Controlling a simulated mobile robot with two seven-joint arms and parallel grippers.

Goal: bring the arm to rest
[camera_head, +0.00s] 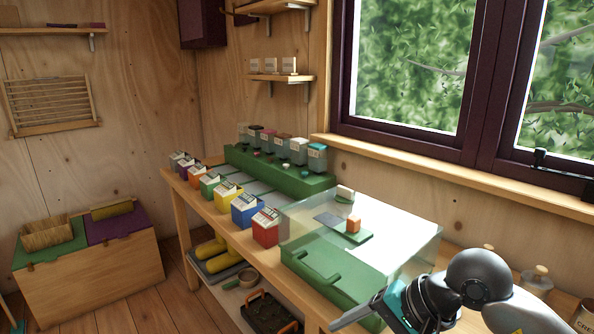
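My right arm (478,280) comes in from the lower right corner, grey and white with a dark wrist. Its gripper (368,312) is at the bottom edge, close by the front right corner of the green base of a clear box (385,240). The view does not show whether it touches the box. The fingers are partly hidden and small, so I cannot tell whether they are open or shut. My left arm and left gripper are not in view.
A wooden bench (182,206) holds several coloured cartons, a green stand (280,180) of jars and the clear box with an orange block (353,224) inside. A jar with a knob (537,279) stands right of my arm.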

